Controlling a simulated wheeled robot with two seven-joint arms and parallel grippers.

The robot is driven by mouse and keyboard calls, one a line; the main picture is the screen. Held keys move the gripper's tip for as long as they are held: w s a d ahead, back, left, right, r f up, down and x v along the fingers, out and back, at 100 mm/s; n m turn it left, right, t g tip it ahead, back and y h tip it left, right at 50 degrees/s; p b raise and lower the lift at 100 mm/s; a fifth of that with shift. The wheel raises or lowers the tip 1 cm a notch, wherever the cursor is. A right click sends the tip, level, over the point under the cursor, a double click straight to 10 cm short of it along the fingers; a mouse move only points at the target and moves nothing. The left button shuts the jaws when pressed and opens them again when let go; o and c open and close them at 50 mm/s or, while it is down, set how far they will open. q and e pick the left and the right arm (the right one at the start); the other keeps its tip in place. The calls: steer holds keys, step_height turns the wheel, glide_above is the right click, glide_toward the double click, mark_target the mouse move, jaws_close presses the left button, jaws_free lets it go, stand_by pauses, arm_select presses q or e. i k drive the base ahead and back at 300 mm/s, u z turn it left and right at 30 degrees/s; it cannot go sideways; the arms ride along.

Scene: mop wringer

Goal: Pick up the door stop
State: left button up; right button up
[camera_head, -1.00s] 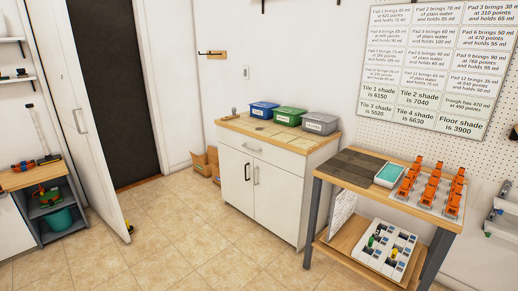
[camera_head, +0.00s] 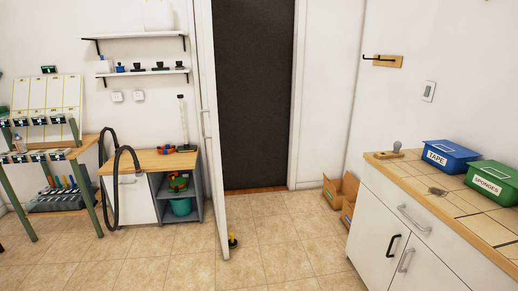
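The door stop (camera_head: 232,241) is a small dark and yellow piece on the tiled floor. It is at the foot of the open white door (camera_head: 213,130), by the door's lower free edge. At this distance I cannot tell whether it touches the door. Neither of my grippers shows in the head view.
A white cabinet (camera_head: 383,228) with tiled top, holding a blue tape bin (camera_head: 447,156) and green sponges bin (camera_head: 492,182), stands at the right. Cardboard boxes (camera_head: 341,194) lie beyond it. A workbench (camera_head: 158,162) with shelves is left of the door. The floor (camera_head: 290,253) between is clear.

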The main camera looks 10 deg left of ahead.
mark_target(232, 244)
steer(key=u, duration=0.3)
steer(key=i, duration=2.1)
steer(key=u, duration=0.05)
